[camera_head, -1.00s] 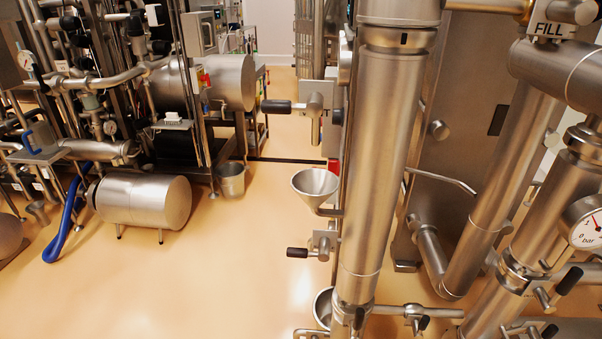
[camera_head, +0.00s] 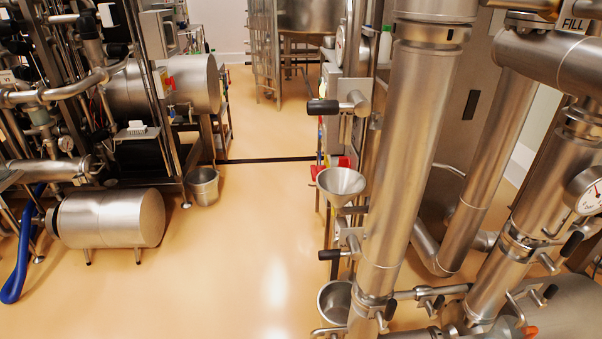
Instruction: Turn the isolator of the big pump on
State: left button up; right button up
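A large steel cylinder on short legs (camera_head: 112,218), possibly the big pump's motor, lies on the floor at the left. A second, larger steel cylinder (camera_head: 195,82) is mounted higher behind it. A small red part (camera_head: 171,83) shows by that upper cylinder; I cannot tell whether it is an isolator. A small white box (camera_head: 136,127) sits on a bracket between the two cylinders. Neither of my grippers is in view.
Thick steel pipes (camera_head: 415,150) with black-handled valves and a gauge (camera_head: 590,195) fill the right side. A funnel (camera_head: 341,181) juts out beside them. A bucket (camera_head: 203,186) stands near the left machinery, and a blue hose (camera_head: 20,255) lies far left. The middle floor is clear.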

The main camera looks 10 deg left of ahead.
aim_at(315, 169)
jog(key=j+z, duration=0.1)
jog(key=j, duration=0.55)
jog(key=i+j, duration=0.15)
jog(key=j, duration=0.3)
jog(key=i+j, duration=0.15)
jog(key=j, duration=0.25)
jog(key=i+j+z, duration=0.1)
jog(key=j, duration=0.35)
jog(key=i+j, duration=0.15)
jog(key=j, duration=0.25)
